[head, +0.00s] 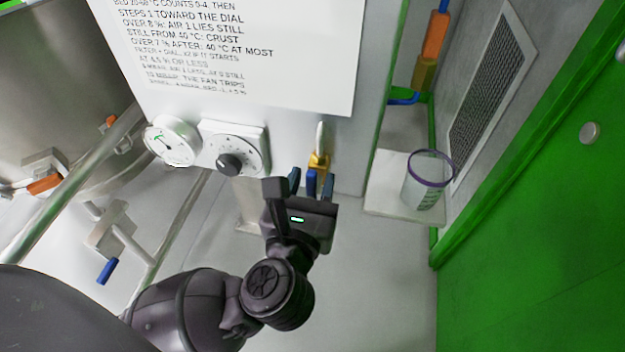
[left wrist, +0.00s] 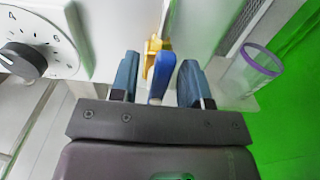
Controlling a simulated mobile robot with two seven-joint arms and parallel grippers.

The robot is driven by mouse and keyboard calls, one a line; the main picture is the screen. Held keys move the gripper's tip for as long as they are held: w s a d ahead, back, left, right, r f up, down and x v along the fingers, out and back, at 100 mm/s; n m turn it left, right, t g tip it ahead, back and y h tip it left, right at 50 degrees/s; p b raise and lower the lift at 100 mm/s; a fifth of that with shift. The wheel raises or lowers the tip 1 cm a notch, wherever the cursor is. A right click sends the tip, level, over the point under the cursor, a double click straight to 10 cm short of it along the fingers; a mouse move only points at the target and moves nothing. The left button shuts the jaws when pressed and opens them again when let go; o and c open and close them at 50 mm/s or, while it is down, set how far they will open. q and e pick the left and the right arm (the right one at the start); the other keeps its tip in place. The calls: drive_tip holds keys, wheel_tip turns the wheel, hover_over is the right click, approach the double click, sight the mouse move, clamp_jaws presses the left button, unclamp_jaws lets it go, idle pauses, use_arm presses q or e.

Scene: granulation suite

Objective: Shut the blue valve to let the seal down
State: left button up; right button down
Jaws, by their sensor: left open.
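The blue valve has a brass body (head: 318,163) and a blue lever handle (head: 311,184), below the white panel in the head view. In the left wrist view its blue handle (left wrist: 163,75) points toward the gripper, with the brass part (left wrist: 153,47) behind it. My left gripper (head: 312,179) is open, with one blue finger on each side of the handle. In the left wrist view the gripper (left wrist: 160,66) shows gaps between the handle and both fingers, the right one narrower. My right gripper is not in view.
A gauge (head: 172,139) and a dial with a black knob (head: 229,164) sit left of the valve. A clear cup (head: 428,180) stands on a white shelf (head: 385,200) to the right. Another blue handle (head: 107,271) hangs at lower left, near metal pipes. A green door (head: 540,200) is at right.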

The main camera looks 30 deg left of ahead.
use_arm(q)
drive_tip(key=shift+w, duration=0.15)
clamp_jaws()
